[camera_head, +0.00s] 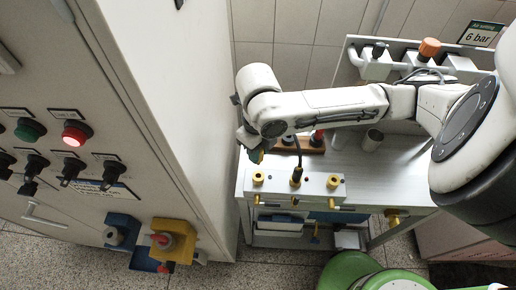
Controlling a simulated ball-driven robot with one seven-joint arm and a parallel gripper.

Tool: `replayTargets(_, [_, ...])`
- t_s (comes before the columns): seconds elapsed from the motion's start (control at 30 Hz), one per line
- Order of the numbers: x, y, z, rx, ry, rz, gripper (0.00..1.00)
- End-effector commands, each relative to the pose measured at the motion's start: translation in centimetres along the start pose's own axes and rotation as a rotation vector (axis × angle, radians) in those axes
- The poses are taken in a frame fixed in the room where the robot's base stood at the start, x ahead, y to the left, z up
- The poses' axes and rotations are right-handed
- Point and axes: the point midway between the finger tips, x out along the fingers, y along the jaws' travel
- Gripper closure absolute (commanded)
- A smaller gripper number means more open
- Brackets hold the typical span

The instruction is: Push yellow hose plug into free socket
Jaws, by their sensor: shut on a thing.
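My gripper (253,148) hangs at the end of the arm, above the left end of a white socket block (315,186) on the bench. Its jaws are shut on a small yellow piece, the yellow hose plug (258,157), mostly hidden by the gripper. The plug is over the left brass socket (258,178), with a gap between them in the picture. The middle socket (296,182) has a dark plug and black hose (299,152) in it. The right brass socket (333,181) looks empty. Any hose on the held plug is hidden.
A brown rack (308,146) with a red-topped item and a grey cup (373,138) stand behind the block. A tall control cabinet (185,100) is close on the left. A pipe unit with an orange knob (429,48) is at the back right. The right benchtop is fairly clear.

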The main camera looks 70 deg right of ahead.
Motion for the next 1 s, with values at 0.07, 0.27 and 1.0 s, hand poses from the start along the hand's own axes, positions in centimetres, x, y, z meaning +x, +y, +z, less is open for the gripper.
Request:
replayTargets(0.07, [0.8, 0.0, 0.0, 0.000, 0.001, 0.001, 1.00])
replayTargets(0.27, [2.5, 0.0, 0.0, 0.000, 0.001, 0.000, 1.00])
replayTargets(1.0, [5.7, 0.0, 0.0, 0.001, 0.001, 0.001, 1.00])
